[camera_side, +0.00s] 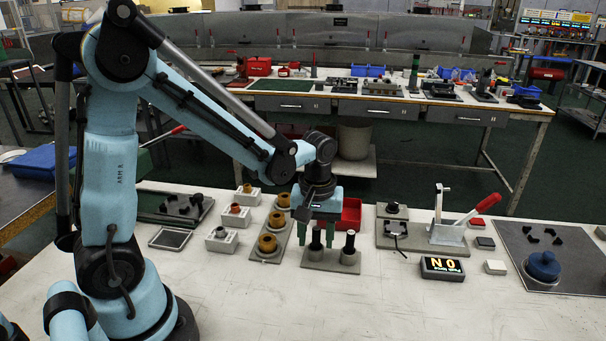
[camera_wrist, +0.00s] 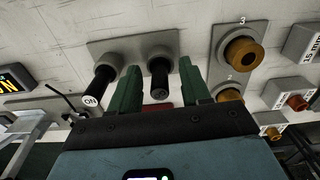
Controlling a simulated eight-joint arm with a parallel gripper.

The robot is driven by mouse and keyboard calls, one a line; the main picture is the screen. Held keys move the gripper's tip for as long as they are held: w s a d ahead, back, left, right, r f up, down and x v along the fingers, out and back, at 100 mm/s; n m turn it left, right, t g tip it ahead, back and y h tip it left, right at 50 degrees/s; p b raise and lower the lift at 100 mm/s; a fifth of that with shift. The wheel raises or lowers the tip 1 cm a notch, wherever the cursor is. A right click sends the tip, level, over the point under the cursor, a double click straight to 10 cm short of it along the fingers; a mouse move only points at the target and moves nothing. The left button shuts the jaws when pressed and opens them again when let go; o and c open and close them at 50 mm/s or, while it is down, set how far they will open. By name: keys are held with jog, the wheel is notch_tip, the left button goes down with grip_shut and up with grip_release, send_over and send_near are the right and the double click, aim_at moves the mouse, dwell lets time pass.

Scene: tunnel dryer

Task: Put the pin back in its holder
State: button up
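My gripper (camera_side: 318,236) has two green fingers pointing down and apart, one on each side of the left black post on a grey plate (camera_side: 334,262). In the wrist view that post (camera_wrist: 158,80) stands between the open fingers (camera_wrist: 160,92), with a gap on both sides. The other black post (camera_side: 350,243) stands to its right; in the wrist view its end (camera_wrist: 95,90) reads "ON". I cannot tell which part is the pin. A small black piece with a thin cord (camera_side: 396,229) lies on a grey plate to the right.
Amber ring parts (camera_side: 268,243) sit on a grey plate at left, beside small white blocks (camera_side: 222,240). A red tray (camera_side: 351,212) is behind my gripper. A red-handled clamp (camera_side: 462,225), an orange-lit display (camera_side: 442,267) and a blue knob (camera_side: 543,265) are at right.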

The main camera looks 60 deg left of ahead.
aim_at(316, 229)
jog(key=shift+r, duration=0.1)
notch_tip(316, 229, up, 12)
dwell(0.9)
